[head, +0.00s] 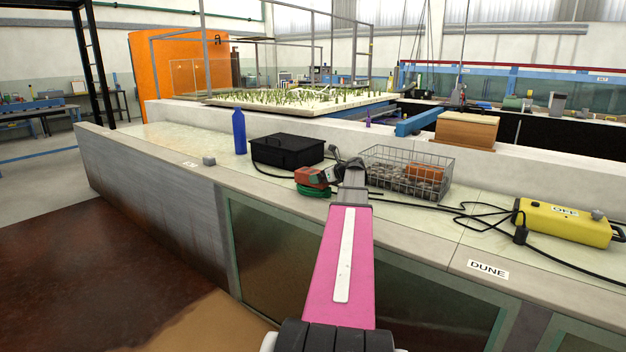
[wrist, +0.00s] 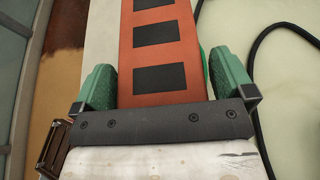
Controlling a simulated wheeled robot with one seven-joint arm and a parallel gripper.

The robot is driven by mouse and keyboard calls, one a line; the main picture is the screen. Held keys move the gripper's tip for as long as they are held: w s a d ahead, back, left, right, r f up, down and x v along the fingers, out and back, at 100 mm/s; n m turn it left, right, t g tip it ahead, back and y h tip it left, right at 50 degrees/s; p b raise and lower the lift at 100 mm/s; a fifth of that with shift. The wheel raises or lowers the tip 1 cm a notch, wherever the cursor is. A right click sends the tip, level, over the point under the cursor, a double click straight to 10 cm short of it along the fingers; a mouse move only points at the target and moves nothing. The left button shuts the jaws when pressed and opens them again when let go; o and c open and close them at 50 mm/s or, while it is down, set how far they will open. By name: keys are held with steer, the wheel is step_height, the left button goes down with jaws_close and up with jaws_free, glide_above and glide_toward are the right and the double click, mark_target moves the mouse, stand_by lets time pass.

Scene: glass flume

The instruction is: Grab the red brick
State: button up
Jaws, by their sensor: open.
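The red brick (head: 311,177) with dark rectangular holes lies on the bench top, near its front edge. In the wrist view the brick (wrist: 168,78) runs up between the two green fingers of my gripper (wrist: 162,82).
A wire basket (head: 408,172) with stones and an orange block stands to the right, a black box (head: 287,151) and blue bottle (head: 239,131) to the left. Black cables and a yellow control box (head: 565,222) lie further right.

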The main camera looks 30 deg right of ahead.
steer(key=shift+w+f, duration=0.1)
steer(key=shift+w, duration=0.1)
steer(key=c, duration=1.5)
steer(key=shift+r, duration=0.2)
steer(key=shift+c, duration=0.2)
